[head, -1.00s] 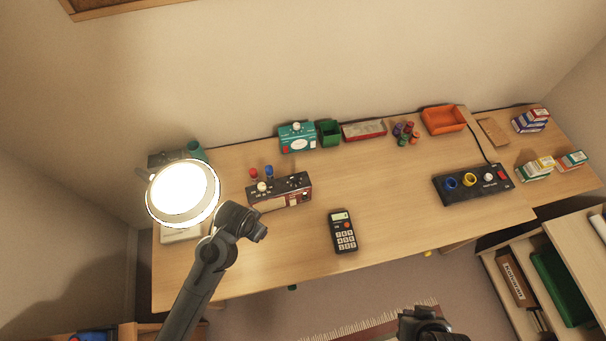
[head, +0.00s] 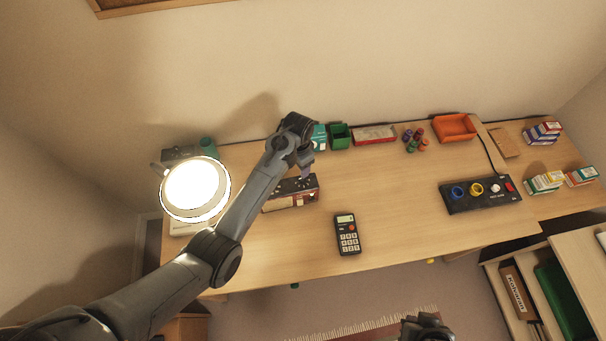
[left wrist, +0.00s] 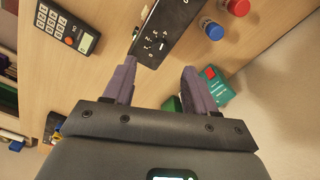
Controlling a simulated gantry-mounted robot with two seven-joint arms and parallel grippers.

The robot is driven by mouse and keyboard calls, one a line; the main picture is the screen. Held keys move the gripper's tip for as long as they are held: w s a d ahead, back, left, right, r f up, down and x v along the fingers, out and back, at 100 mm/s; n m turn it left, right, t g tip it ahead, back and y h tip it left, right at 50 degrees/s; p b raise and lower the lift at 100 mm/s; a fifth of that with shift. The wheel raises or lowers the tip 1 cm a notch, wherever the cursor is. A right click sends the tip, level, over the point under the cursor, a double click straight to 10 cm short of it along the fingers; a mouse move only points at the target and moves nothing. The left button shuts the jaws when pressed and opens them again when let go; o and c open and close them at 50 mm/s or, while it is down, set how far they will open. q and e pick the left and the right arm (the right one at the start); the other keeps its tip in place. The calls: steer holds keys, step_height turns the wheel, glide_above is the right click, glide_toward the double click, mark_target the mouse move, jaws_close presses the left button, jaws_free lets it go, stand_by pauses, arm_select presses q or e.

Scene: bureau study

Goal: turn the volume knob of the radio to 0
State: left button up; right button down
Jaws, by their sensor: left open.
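My left gripper (head: 306,173) is over the radio's far right part in the head view. In the left wrist view its fingers (left wrist: 160,70) are apart with nothing between them. My right gripper (head: 426,328) is at the bottom edge, its jaws unclear.
A teal box (left wrist: 219,86) is partly hidden behind my left gripper. Blue (left wrist: 211,29) and red (left wrist: 238,7) knobbed items stand beside the radio. A lit lamp (head: 195,188) is at left, a calculator (head: 347,234) in front. A black control box (head: 480,193) is at right; mid-desk is clear.

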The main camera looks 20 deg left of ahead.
arm_select(q)
steer(key=f, duration=0.1)
steer(key=w+f, duration=0.1)
steer(key=f, duration=0.1)
steer(key=f+b, duration=0.1)
steer(key=shift+w+d+f, duration=0.15)
steer(key=shift+d+f, duration=0.1)
steer(key=shift+f, duration=0.1)
step_height(320, 180, down, 3)
steer(key=b, duration=0.3)
steer(key=shift+f, duration=0.15)
steer(key=shift+f+b, duration=0.9)
steer(key=shift+b, duration=0.2)
jaws_close()
